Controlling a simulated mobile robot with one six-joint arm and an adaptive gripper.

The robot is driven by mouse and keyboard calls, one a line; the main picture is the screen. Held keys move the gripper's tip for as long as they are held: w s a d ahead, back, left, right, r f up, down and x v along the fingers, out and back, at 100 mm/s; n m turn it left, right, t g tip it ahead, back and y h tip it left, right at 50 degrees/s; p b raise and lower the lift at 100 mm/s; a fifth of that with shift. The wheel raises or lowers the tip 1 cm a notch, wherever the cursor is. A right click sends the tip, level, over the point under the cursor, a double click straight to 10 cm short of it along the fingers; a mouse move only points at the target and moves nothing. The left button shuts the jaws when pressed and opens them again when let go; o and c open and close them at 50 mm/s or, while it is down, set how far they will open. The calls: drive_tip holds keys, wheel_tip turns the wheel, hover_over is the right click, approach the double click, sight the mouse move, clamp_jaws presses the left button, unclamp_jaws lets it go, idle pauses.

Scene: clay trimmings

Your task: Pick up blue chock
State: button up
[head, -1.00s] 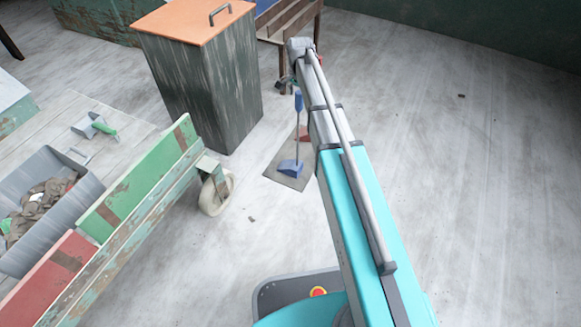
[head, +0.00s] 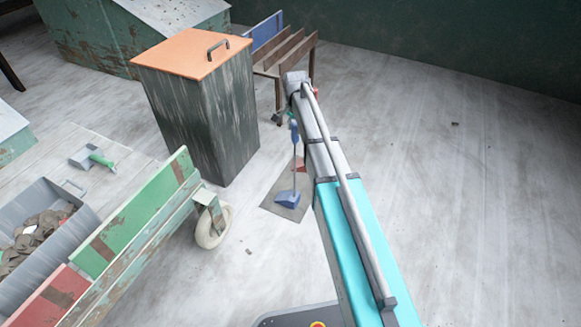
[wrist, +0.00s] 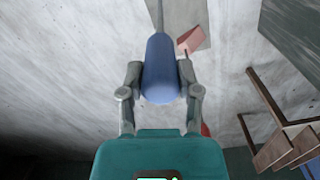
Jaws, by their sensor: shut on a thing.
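The blue chock (head: 287,198) is a blue wedge with a thin upright rod and a blue handle (head: 294,130) on top. Its wedge appears to rest on a grey mat (head: 297,212) on the floor. In the wrist view, the blue handle (wrist: 160,80) sits between the two fingers of my gripper (wrist: 161,72), which is shut on it. The rod runs away from the handle toward the top. The wedge itself is out of sight in the wrist view. A red chock (head: 299,165) stands behind on the mat, partly hidden by my arm; it also shows in the wrist view (wrist: 190,40).
A dark bin with an orange lid (head: 180,62) stands left of the mat. A wooden rack (head: 285,55) is behind it. A cart with green and red boards (head: 135,215) and a caster wheel (head: 211,225) is at left.

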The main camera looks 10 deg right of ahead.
wheel_tip(320, 180, up, 3)
drive_tip(key=p, duration=0.3)
drive_tip(key=shift+r, duration=0.1)
drive_tip(key=s+r+p, duration=0.9)
drive_tip(key=s+p, duration=0.1)
drive_tip(key=s, duration=0.4)
drive_tip(key=shift+a+r, duration=0.3)
drive_tip(key=shift+r, duration=0.1)
idle(0.6)
drive_tip(key=shift+d, duration=0.1)
